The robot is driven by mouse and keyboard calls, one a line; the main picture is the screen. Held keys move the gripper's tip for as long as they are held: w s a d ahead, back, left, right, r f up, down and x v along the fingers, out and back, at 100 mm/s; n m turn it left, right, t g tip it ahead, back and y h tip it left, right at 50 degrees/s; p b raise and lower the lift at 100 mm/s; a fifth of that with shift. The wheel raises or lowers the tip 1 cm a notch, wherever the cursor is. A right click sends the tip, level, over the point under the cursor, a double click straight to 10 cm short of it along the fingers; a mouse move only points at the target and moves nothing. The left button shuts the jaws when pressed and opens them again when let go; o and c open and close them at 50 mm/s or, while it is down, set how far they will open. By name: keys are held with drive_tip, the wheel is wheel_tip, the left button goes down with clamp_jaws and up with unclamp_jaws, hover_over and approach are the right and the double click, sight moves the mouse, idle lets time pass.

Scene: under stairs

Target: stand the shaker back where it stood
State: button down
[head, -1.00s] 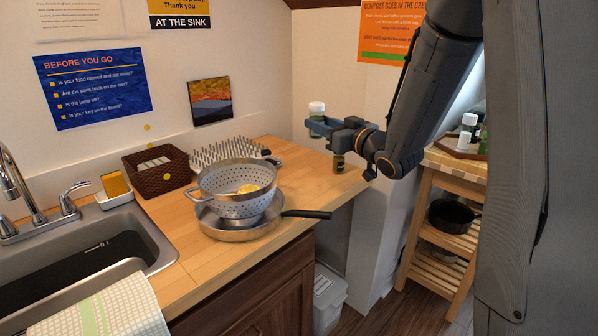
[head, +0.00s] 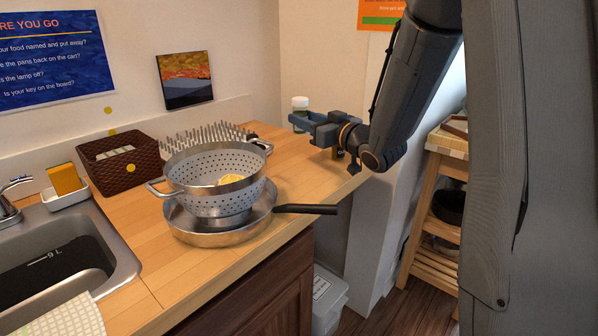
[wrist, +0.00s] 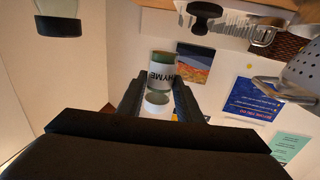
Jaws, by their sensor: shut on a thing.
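A small shaker (head: 300,103) with a white lid is in my gripper (head: 306,120), near the back wall at the counter's far end. In the wrist view it shows as a clear jar (wrist: 162,72) with a white label reading THYME, between the two dark fingers of my gripper (wrist: 158,98). The fingers are shut on it.
A colander (head: 205,185) sits in a pan (head: 215,234) whose handle points right. A spiked rack (head: 200,138) and brown basket (head: 122,163) stand behind. A wooden cart (head: 440,190) is at right.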

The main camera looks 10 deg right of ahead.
drive_tip(key=shift+w+f, duration=0.1)
drive_tip(key=shift+f, duration=5)
drive_tip(key=shift+f, duration=0.15)
drive_tip(key=c, duration=1.3)
unclamp_jaws()
drive_tip(key=shift+o, duration=0.2)
drive_tip(key=shift+r+p, duration=0.2)
drive_tip(key=shift+p, duration=0.1)
drive_tip(key=b+v, duration=0.1)
drive_tip(key=v, duration=1.1)
drive_tip(key=shift+d+b, duration=0.1)
drive_tip(key=shift+b, duration=0.3)
